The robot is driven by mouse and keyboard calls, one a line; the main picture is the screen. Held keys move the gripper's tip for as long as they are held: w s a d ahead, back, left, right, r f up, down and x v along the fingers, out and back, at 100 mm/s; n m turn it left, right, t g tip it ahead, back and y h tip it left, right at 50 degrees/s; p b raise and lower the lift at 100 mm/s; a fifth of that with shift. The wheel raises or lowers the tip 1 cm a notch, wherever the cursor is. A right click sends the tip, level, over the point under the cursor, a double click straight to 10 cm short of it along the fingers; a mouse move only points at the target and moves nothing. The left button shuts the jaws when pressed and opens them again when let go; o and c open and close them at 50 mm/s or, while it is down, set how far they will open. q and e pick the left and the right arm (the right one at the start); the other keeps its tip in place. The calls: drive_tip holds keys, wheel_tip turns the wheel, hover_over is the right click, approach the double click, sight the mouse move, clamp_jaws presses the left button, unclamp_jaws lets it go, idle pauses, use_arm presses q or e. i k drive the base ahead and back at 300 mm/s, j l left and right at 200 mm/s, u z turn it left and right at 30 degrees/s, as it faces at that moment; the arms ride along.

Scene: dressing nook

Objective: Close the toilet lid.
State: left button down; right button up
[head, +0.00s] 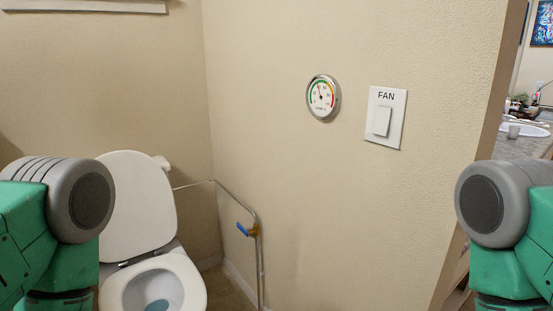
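The white toilet (192,279) stands at the lower left of the head view, in the corner. Its lid (140,200) is raised and leans back, nearly upright. The seat ring is down on the bowl, and bluish water shows inside. My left arm, green and grey, comes in at the left edge and covers part of the lid's left side and the area left of the bowl. My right arm is at the right edge, well away from the toilet. Neither gripper is in view.
A metal pipe with a blue-handled valve (245,230) runs down the wall right of the toilet. A round gauge (323,98) and a FAN switch (385,117) are on the wall. A doorway edge (491,130) and a counter with a sink (525,130) are at the right.

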sight(144, 219)
drive_tip(key=k+j+u, duration=0.2)
drive_tip(key=u, duration=0.15)
drive_tip(key=k+j+u, duration=0.15)
drive_tip(key=j+u, duration=0.25)
drive_tip(key=i+z, duration=0.1)
